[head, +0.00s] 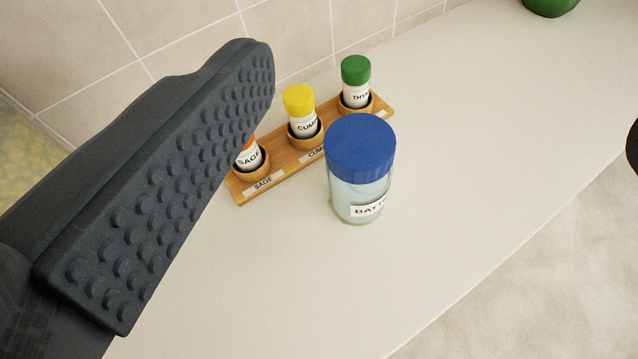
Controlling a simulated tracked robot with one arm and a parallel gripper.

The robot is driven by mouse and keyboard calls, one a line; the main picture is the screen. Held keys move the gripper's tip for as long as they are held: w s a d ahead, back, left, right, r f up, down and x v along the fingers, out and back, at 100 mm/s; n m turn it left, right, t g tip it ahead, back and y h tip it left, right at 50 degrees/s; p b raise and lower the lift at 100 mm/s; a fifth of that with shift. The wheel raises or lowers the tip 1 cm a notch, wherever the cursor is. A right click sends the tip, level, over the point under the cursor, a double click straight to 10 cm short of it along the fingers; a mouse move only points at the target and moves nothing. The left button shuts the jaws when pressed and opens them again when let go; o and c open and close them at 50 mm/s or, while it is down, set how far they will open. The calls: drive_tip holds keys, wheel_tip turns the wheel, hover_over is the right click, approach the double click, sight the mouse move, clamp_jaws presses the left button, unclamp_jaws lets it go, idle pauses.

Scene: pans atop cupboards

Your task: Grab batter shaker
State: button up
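The batter shaker (360,168) is a clear jar with a blue lid and a label that starts "BATT". It stands upright on the pale counter (480,170), in front of a wooden spice rack. My gripper shows as a large dark studded finger (165,185) at the left and a small dark tip at the right edge (632,146). The two are wide apart, so my gripper is open. The shaker is between them in the picture, with no contact visible.
The wooden rack (290,172) holds labelled jars: sage (249,156), partly hidden by my finger, yellow-capped cumin (302,112) and green-capped thyme (356,84). A green object (550,6) is at the top right. A tiled wall (180,30) stands behind. The counter's front edge runs diagonally at lower right.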

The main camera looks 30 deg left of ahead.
approach(358, 152)
drive_tip(key=shift+g, duration=0.4)
drive_tip(key=x, duration=0.1)
drive_tip(key=b+x, duration=0.1)
drive_tip(key=x, duration=0.3)
drive_tip(key=shift+w+a+r, duration=0.1)
drive_tip(key=shift+w+r, duration=0.1)
drive_tip(key=shift+w, duration=0.1)
drive_tip(key=shift+w+a+f, duration=0.1)
drive_tip(key=shift+w, duration=0.45)
drive_tip(key=shift+w+a+f+n+b, duration=0.1)
drive_tip(key=shift+w+f+n+b, duration=0.25)
drive_tip(key=shift+w, duration=0.25)
drive_tip(key=shift+b+x, duration=0.45)
drive_tip(key=shift+x, duration=1.55)
drive_tip(key=shift+r, duration=0.1)
drive_tip(key=c, duration=1.9)
